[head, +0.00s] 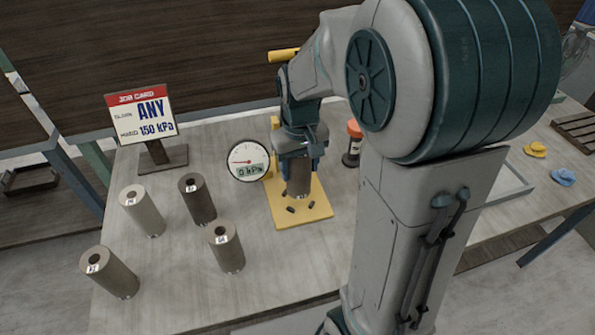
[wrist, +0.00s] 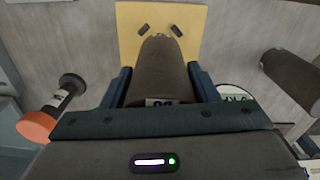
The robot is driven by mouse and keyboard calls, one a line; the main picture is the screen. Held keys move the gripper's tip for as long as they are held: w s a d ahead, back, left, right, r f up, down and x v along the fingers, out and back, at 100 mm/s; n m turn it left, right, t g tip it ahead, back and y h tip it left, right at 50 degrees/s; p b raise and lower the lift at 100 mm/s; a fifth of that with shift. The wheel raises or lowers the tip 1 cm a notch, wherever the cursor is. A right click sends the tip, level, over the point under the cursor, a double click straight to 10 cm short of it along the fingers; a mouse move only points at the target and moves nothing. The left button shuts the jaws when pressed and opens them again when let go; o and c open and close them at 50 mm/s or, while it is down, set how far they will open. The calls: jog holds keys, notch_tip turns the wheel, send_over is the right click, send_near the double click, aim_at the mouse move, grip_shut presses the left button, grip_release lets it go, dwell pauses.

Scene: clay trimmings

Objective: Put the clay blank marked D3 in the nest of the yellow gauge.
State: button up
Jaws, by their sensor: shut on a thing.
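My gripper (head: 298,160) is shut on a brown cylindrical clay blank (head: 299,183), held upright over the middle of the yellow gauge (head: 317,210). In the wrist view the blank (wrist: 158,70) sits between both fingers; its tag is partly hidden and too small to read surely. Small dark stubs on the yellow plate (wrist: 130,45) surround its far end. The blank's lower end is close to the plate; I cannot tell whether it touches. The gauge's round dial (head: 248,161) shows 0 kPa.
Several other tagged cylinders stand left of the gauge, including a pale one (head: 142,211) and a dark one (head: 198,199). A job card (head: 142,115) reads ANY and 150 kPa. An orange-topped dark item (head: 353,143) stands right behind the gauge. My arm hides the table's middle right.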

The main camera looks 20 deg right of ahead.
aim_at(299, 177)
jog(key=shift+w+f, duration=0.3)
jog(key=shift+w, duration=0.1)
jog(key=shift+f, duration=1.95)
jog(key=shift+f, duration=0.1)
jog(key=o, duration=1.5)
